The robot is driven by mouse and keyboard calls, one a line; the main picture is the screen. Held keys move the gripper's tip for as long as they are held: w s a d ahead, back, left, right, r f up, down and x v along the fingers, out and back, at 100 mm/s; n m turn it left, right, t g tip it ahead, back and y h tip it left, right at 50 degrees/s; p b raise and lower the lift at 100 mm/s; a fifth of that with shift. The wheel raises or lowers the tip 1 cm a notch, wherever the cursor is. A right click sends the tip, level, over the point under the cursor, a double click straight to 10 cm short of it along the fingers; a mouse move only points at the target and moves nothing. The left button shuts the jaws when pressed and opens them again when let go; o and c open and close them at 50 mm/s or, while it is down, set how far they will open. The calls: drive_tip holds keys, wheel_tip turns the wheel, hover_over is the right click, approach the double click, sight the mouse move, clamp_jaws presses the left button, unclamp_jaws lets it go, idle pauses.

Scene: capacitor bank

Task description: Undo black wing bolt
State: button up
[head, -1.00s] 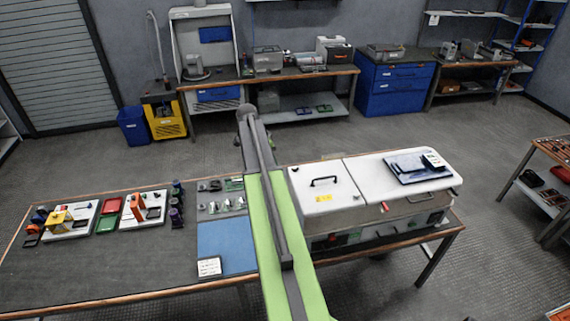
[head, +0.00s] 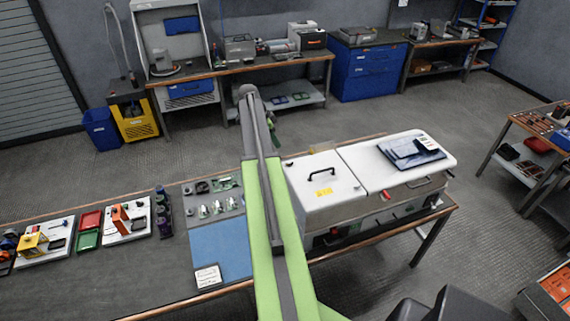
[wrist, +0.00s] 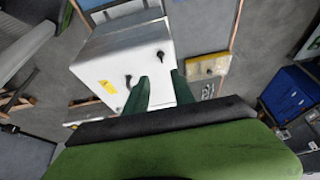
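The white cabinet (head: 308,195) stands on the workbench right of my arm in the head view. Its lid has a black arched handle (head: 322,174), and a small dark fitting (head: 290,163) sits near the lid's far left corner. In the wrist view the white cabinet (wrist: 122,50) shows two small black fittings, one higher (wrist: 160,55) and one lower left (wrist: 128,77). I cannot tell which is the black wing bolt. My gripper (wrist: 160,76) has its green fingers apart, with white surface showing between them and nothing held. In the head view my arm mostly hides it.
A blue mat (head: 220,250), metal parts and coloured bins cover the bench to the left. Another bench (head: 550,130) stands at right. Open floor lies behind the workbench.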

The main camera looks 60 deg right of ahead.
sight(289, 164)
drive_tip(key=b+x, duration=1.2)
drive_tip(key=x, duration=0.2)
drive_tip(key=shift+f+b, duration=0.3)
drive_tip(key=shift+f, duration=0.15)
drive_tip(key=shift+r, duration=0.1)
